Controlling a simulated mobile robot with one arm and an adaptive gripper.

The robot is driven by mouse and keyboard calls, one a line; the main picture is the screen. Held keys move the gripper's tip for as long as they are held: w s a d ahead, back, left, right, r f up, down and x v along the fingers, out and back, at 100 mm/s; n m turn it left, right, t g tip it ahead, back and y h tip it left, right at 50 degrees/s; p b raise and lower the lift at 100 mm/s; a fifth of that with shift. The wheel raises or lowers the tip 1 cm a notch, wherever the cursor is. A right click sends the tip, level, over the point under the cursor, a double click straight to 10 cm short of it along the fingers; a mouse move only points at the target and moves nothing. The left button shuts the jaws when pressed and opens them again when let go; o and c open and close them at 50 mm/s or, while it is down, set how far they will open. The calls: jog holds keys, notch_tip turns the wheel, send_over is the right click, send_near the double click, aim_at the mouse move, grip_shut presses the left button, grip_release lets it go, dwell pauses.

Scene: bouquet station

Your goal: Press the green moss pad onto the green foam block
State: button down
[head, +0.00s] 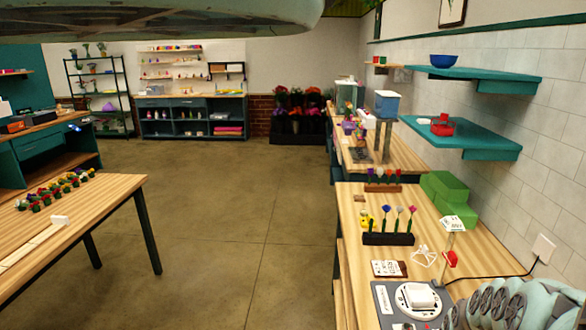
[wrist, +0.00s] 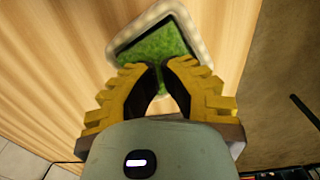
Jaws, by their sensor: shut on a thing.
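In the wrist view, the green moss pad (wrist: 158,43) shows as a textured green patch just beyond my fingertips. It appears inside a dark-lined frame with a pale rounded rim (wrist: 197,40). My gripper (wrist: 163,68) has yellow stepped fingers with dark inner pads, and its tips are closed together at the near edge of the green. It is shut on the moss pad; the fingers hide the exact contact. The green foam block (head: 443,187) stands on the right workbench in the head view, against the tiled wall.
The right workbench (head: 488,238) holds a dark rack of flowers (head: 388,239), a small sign (head: 453,224), cards and a grey device with a round plate (head: 415,305). A cable crosses the bench near the wall. The floor at centre is clear.

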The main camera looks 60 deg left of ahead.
jog(key=shift+r, duration=0.1)
dwell(0.4)
jog(key=shift+r+p, duration=3.1)
jog(key=shift+r, duration=0.35)
